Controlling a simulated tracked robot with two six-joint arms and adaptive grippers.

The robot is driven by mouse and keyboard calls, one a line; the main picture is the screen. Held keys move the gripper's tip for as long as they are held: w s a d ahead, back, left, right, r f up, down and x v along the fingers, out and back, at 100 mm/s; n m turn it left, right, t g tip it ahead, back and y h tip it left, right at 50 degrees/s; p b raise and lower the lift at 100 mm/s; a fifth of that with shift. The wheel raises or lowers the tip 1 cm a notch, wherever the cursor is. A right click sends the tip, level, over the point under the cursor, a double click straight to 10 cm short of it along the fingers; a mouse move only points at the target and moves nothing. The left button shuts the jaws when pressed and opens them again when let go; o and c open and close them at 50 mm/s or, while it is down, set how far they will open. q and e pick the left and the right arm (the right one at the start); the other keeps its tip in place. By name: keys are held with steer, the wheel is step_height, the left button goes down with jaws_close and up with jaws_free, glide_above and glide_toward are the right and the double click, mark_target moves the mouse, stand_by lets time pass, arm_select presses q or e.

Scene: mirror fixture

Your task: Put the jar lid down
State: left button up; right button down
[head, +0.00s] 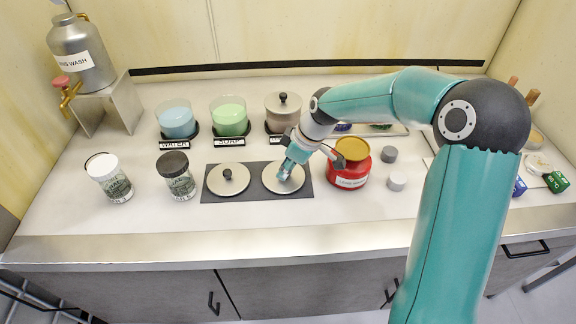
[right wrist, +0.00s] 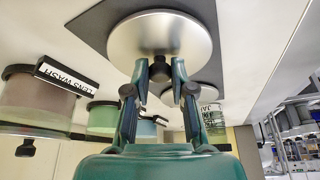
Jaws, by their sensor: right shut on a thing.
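My right gripper (head: 287,170) is shut on the black knob of a round silver jar lid (head: 283,179). In the right wrist view the gripper's fingers (right wrist: 160,75) pinch the knob from both sides below the lid disc (right wrist: 160,35). The lid lies flat over the right half of a dark mat (head: 255,196); whether it touches the mat I cannot tell. A second silver lid (head: 228,180) with a black knob rests on the mat's left half. My left gripper is out of view.
A metal dispenser (head: 80,55) is at back left.

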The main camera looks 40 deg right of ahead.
steer(key=c, duration=1)
jaws_free()
steer(key=shift+r, duration=0.1)
steer(key=v, duration=1.1)
steer(key=shift+s+d+r+b, duration=0.1)
steer(key=shift+r+b, duration=0.25)
